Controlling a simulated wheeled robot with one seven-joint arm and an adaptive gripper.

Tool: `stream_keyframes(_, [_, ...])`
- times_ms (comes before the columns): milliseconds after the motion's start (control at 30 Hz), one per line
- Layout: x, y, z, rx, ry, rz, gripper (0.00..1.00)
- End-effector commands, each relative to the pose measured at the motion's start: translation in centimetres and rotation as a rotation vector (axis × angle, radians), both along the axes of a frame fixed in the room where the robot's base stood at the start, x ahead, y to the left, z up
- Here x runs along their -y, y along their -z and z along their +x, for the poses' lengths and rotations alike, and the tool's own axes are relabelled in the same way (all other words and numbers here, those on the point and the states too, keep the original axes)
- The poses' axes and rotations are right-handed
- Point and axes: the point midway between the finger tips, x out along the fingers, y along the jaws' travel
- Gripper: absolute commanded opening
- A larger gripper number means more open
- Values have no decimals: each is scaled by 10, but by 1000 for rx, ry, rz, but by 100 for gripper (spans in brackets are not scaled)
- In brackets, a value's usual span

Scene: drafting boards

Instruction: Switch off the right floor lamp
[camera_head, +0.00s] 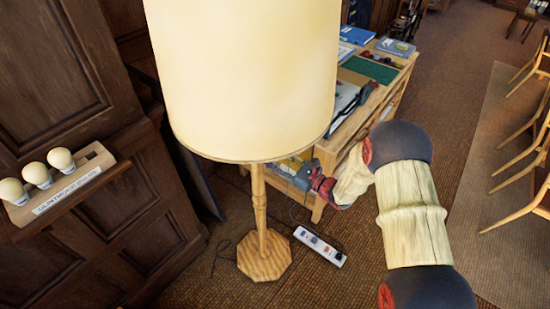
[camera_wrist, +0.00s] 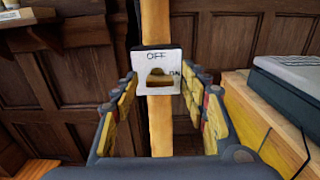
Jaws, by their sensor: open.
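The floor lamp has a large cream shade (camera_head: 245,75), a wooden pole (camera_head: 260,205) and an octagonal wooden base (camera_head: 264,255). It stands upright in the middle of the head view. In the wrist view a white switch plate (camera_wrist: 158,62) is on the pole, with OFF written above and ON at its right. A brown switch piece (camera_wrist: 158,79) sits in the middle of the plate. My gripper (camera_head: 300,178) is right of the pole in the head view. In the wrist view its open, empty fingers lie left and right of the switch plate.
A wooden storage unit (camera_head: 342,140) with books and boxes stands behind the lamp. A power strip (camera_head: 320,246) lies on the floor beside the base, with cords nearby. A wall shelf (camera_head: 75,186) with three bulbs is at the left. Chairs (camera_head: 535,190) stand at the far right.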

Motion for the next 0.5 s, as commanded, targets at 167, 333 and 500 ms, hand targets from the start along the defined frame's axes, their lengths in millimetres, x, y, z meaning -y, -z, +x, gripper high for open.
stream_keyframes(167, [0, 0, 0, 0, 0, 0, 40])
stream_keyframes(333, [0, 0, 0, 0, 0, 0, 30])
stream_keyframes(500, [0, 0, 0, 1, 0, -1, 20])
